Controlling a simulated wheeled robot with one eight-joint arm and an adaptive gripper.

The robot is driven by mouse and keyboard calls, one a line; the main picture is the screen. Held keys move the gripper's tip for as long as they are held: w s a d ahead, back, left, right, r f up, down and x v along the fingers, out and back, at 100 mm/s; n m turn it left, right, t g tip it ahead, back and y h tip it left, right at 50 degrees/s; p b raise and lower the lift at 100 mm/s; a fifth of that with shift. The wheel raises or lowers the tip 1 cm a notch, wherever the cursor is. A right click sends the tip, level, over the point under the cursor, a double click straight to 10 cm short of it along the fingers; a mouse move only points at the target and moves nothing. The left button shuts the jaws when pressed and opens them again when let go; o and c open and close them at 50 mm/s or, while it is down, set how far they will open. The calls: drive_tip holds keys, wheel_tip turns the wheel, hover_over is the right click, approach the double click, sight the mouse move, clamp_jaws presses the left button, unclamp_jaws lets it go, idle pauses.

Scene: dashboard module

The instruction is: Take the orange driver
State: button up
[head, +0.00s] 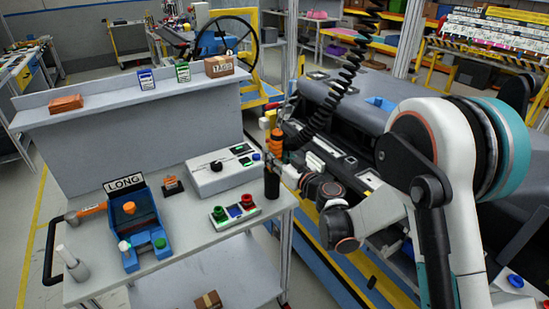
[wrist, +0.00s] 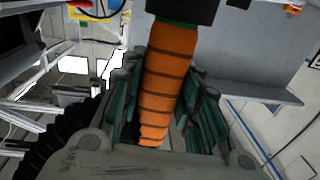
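The orange driver (head: 275,141) stands upright at the right edge of the grey cart, with its orange handle up and a black body below. In the wrist view the ribbed orange handle (wrist: 165,85) runs between my two green finger pads, with the black body at the top of the picture. My gripper (wrist: 168,75) has a pad close against each side of the handle and looks shut on it. In the head view my arm reaches in from the right and the fingers are small and partly hidden beside the driver.
The cart (head: 185,220) carries a white control box (head: 222,172), a button box (head: 234,211), and a blue LONG holder (head: 137,225) with an orange-handled tool beside it. A black coiled cord (head: 340,90) hangs behind the driver. The dark dashboard module (head: 350,110) lies close by my arm.

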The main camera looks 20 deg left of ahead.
sight(278, 131)
clamp_jaws()
drive_tip(key=shift+r, duration=0.1)
drive_tip(key=r+p, duration=0.1)
drive_tip(key=r, duration=0.2)
drive_tip(key=r+p, duration=0.1)
drive_tip(key=r, duration=0.3)
drive_tip(key=d+r+p, duration=0.1)
drive_tip(key=r, duration=0.3)
drive_tip(key=shift+s+d+r+p, duration=0.1)
drive_tip(key=shift+r+p, duration=0.15)
drive_tip(key=shift+p, duration=0.15)
drive_tip(key=shift+d+r, duration=0.1)
drive_tip(key=shift+r, duration=0.2)
drive_tip(key=p+v, duration=0.1)
drive_tip(key=v, duration=1.3)
drive_tip(key=shift+p, duration=0.35)
drive_tip(key=shift+f, duration=0.15)
